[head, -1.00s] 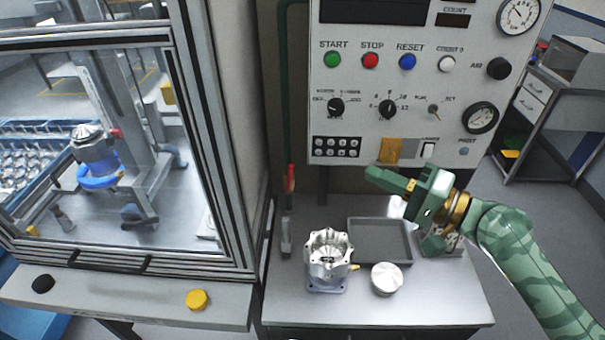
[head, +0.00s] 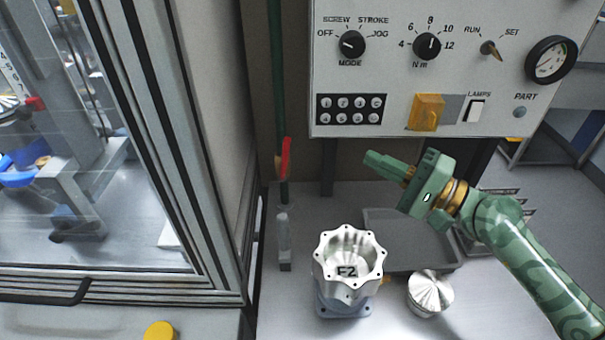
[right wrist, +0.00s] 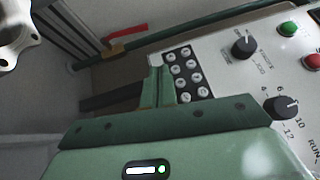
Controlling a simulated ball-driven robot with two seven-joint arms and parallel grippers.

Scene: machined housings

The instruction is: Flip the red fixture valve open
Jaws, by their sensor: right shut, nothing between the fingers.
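The red valve lever (head: 286,158) is on the green vertical pipe (head: 274,70), left of the control panel. It stands nearly upright, slightly tilted, close along the pipe. In the right wrist view the red lever (right wrist: 128,33) shows at the upper left, beyond the fingers. My right gripper (head: 372,160) points left, its fingers closed together and empty. It is to the right of the lever, at about its height in the picture, with a clear gap. In the right wrist view the shut fingers (right wrist: 160,82) hide part of the scene behind. My left gripper is not in view.
The control panel (head: 395,90) with knobs and a black keypad (head: 350,108) hangs above my right gripper. Below are a metal housing (head: 347,265), a round metal part (head: 430,293) and a grey tray (head: 400,225). A glazed machine frame (head: 190,150) stands left of the lever.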

